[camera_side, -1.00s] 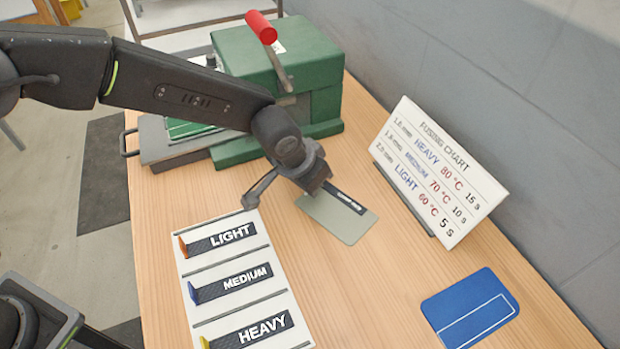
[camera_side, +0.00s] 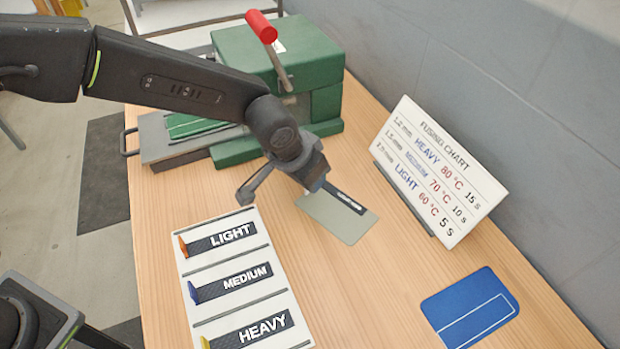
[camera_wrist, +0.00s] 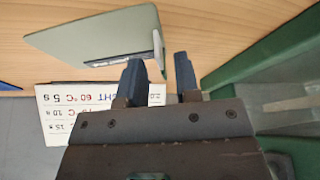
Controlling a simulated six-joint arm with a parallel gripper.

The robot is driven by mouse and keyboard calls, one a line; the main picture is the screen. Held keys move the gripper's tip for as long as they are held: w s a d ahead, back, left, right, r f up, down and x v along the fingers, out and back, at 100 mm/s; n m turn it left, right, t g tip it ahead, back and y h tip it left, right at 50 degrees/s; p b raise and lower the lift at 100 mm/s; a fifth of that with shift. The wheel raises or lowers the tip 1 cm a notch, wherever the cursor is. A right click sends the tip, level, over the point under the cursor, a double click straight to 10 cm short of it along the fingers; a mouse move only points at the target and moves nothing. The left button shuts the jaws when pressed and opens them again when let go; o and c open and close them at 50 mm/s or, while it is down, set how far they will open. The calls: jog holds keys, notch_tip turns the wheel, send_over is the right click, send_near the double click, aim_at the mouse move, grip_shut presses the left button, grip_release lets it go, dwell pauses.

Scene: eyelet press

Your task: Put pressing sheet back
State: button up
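A flat grey-green sheet (camera_side: 335,218) with a dark label strip lies on the table, between the press and the chart. It also shows at the top of the wrist view (camera_wrist: 85,38), with a small upright tab (camera_wrist: 158,47) at its edge. My gripper (camera_wrist: 159,62) is open, its two dark fingers apart with nothing held. In the wrist view the tab appears just beyond the fingertips, in line with the gap. In the side view my gripper (camera_side: 317,183) is over the sheet's upper left end and hides part of it. I cannot tell whether they touch.
The green press (camera_side: 285,60) with a red-knobbed lever stands behind. A white rack (camera_side: 190,265) labelled LIGHT, MEDIUM and HEAVY lies front left. The fusing chart (camera_side: 438,175) stands right. A blue mat (camera_side: 470,307) with a white outline lies front right. The table's front middle is clear.

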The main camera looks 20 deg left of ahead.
jog(key=v, duration=1)
jog(key=s+a+r+n, duration=0.1)
jog(key=s+a+r, duration=0.25)
jog(key=a, duration=0.45)
jog(key=s+a+r+n, duration=0.1)
jog(key=s+a+r, duration=0.2)
jog(key=a+r, duration=0.35)
jog(key=s+a+f+n+t+y, duration=0.1)
jog(key=s+a+f+n, duration=0.1)
jog(key=s+a, duration=1)
jog(key=shift+s+a+f+y, duration=0.2)
jog(key=shift+s+y, duration=0.2)
jog(key=shift+s, duration=0.6)
